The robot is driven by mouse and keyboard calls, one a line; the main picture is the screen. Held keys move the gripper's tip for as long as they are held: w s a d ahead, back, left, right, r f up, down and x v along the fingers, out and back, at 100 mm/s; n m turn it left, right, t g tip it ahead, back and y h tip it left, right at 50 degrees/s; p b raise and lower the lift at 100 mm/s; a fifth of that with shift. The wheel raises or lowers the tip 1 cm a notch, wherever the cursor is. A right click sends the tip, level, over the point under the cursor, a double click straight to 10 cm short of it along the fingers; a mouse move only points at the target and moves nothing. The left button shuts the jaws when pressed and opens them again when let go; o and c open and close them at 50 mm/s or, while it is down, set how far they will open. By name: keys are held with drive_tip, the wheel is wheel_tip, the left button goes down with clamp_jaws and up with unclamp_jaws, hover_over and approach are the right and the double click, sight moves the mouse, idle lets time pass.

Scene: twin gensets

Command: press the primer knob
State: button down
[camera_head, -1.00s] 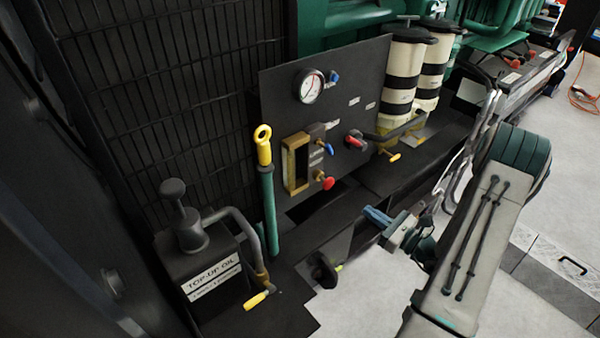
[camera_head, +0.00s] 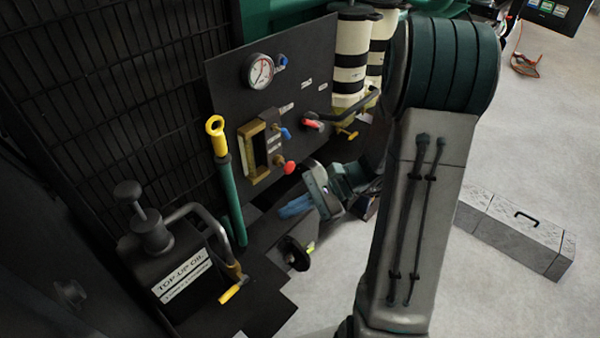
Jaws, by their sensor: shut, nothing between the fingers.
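No label reading primer knob is legible, so I cannot tell which knob it is. A round black knob (camera_head: 295,252) with a yellow-green piece beside it sits low, near the edge of the dark base. A black plunger-like knob (camera_head: 128,192) stands upright on the top-up oil box (camera_head: 188,272) at the lower left. A red knob (camera_head: 289,168) sits by the brass-framed gauge (camera_head: 258,152). My gripper (camera_head: 290,208), with blue fingers, is shut and empty. It points left, above the round black knob in the picture and apart from the red one.
A dark panel carries a pressure gauge (camera_head: 260,71) and a red-handled valve (camera_head: 313,124). Cream filters (camera_head: 350,60) are partly behind my arm. A grey block (camera_head: 515,232) lies on the open floor at right.

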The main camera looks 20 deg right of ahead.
drive_tip(key=s+d+r+n+t+h, duration=0.1)
drive_tip(key=s+d+r+n+h, duration=0.1)
drive_tip(key=s+r+n+h, duration=0.6)
drive_tip(key=shift+s+d+r+n+t+h, duration=0.15)
drive_tip(key=shift+s+d+n+t+h, duration=0.5)
drive_tip(key=shift+n+h, duration=1.95)
drive_tip(key=shift+s+a+g, duration=0.2)
drive_tip(key=shift+s+g, duration=0.05)
